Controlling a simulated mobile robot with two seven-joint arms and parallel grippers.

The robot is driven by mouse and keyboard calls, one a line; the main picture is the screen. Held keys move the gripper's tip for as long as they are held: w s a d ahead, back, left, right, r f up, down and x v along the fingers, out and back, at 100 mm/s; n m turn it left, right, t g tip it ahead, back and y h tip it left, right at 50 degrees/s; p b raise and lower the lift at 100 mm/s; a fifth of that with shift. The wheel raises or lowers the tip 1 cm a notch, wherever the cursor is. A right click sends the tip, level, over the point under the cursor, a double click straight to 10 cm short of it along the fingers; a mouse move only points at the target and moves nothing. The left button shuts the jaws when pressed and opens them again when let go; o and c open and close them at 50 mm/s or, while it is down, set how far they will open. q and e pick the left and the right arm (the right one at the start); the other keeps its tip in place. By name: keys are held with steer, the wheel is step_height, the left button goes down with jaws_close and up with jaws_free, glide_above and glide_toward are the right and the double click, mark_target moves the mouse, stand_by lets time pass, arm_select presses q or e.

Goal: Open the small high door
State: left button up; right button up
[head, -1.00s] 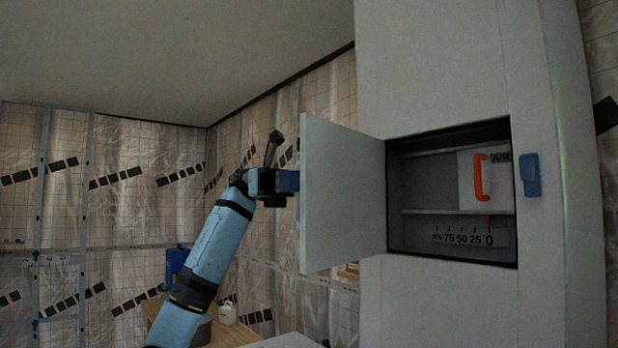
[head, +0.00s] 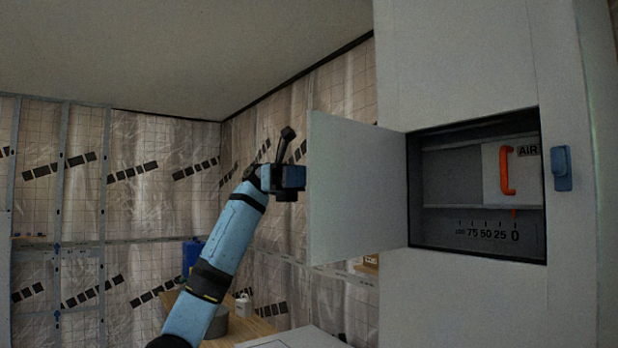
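The small high door (head: 358,190) is a pale grey panel, hinged at the left side of a square opening in the tall grey cabinet (head: 450,60). It stands swung well open, its free edge toward me and to the left. My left gripper (head: 298,178) is at the left of the door's free edge, around mid-height. Whether it touches the door is unclear, and its fingers cannot be made out. A blue latch block (head: 562,168) sits on the cabinet right of the opening. My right gripper is not in view.
Inside the opening are an orange handle (head: 507,171) beside an "AIR" label, a shelf, and a number scale (head: 487,234). A wooden table (head: 245,328) with a white jug (head: 243,305) and a blue container (head: 192,252) stands low behind my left arm. Plastic-covered walls lie beyond.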

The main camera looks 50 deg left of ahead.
arm_select(q)
steer(key=shift+a, duration=0.1)
steer(key=s+a, duration=0.1)
steer(key=a, duration=1.2)
steer(key=shift+a+b, duration=0.35)
steer(key=shift+b, duration=0.05)
steer(key=shift+s, duration=0.1)
